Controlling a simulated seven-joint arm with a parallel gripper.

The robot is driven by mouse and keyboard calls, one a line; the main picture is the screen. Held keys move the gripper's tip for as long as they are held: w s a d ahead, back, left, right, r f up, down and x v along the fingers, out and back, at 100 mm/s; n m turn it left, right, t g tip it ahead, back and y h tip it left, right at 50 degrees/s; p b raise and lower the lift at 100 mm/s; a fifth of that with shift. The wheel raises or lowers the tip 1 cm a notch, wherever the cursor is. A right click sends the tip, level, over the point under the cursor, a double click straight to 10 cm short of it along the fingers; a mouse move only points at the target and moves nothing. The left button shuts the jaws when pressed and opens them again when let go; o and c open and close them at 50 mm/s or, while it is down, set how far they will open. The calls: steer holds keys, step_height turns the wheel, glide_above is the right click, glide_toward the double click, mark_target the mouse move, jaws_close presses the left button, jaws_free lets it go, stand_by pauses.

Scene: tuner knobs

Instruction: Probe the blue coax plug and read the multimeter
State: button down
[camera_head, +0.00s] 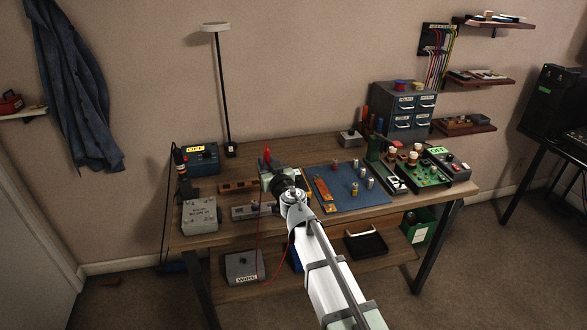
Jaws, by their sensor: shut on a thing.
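My gripper (268,180) is over the left-middle of the workbench, with its fingertips mostly hidden by my own wrist. It is shut on a slim red thing (267,154), which looks like a probe and sticks up at the gripper. A thin red lead (258,235) hangs below the gripper, down past the bench's front edge. A meter-like box (450,166) at the bench's right end has a green display (436,151) reading OFF. Several small cylinders (354,188) stand on the blue mat (340,201). I cannot make out a blue coax plug among the small parts.
A box with a yellow OFF label (197,157) and a grey box (200,215) are at the left. A lamp pole (222,95) rises behind. A green circuit board (418,172) and a drawer cabinet (405,107) are at the right. A WIRE box (243,266) sits on the lower shelf.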

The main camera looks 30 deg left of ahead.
steer(key=shift+s+a+f+n+g+y, duration=0.3)
steer(key=shift+s+a+f+n+g, duration=0.3)
steer(key=shift+f, duration=0.3)
steer(key=shift+s+a+f+n+g+y, duration=0.3)
steer(key=shift+a+f+g, duration=0.3)
steer(key=shift+a+f, duration=0.3)
steer(key=shift+s+a+f+n+g+y, duration=0.35)
steer(key=shift+s+a+f+g, duration=0.25)
steer(key=shift+f, duration=0.35)
steer(key=shift+f, duration=0.3)
stand_by(0.4)
steer(key=shift+r, duration=0.1)
steer(key=shift+r, duration=2.4)
steer(key=shift+w, duration=0.1)
